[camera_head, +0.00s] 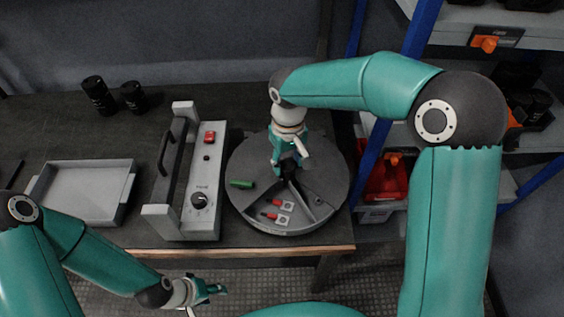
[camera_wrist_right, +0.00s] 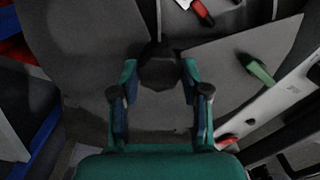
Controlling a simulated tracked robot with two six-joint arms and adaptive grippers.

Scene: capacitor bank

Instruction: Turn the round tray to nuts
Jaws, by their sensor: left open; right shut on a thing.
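The round tray (camera_head: 245,160) is a dark grey disc with divided compartments, standing on the bench near its right end. A dark knob (camera_wrist_right: 160,68) rises from it, between my right gripper's fingers in the right wrist view. My right gripper (camera_head: 289,168) reaches down over the tray's middle and is shut on this knob; the arm hides part of the tray. The front compartment holds two red-and-white parts (camera_head: 280,211). A green piece (camera_head: 241,184) lies in the left compartment. A tiny item (camera_head: 318,201), too small to identify, lies at the right. My left gripper (camera_head: 217,290) is open and empty, before the bench's front edge.
A grey device (camera_head: 203,172) with a handle, a red switch and a dial stands close left of the tray. A shallow grey tray (camera_head: 83,190) and two black cylinders (camera_head: 115,96) are further left. Blue-framed shelving (camera_head: 370,170) stands at the right.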

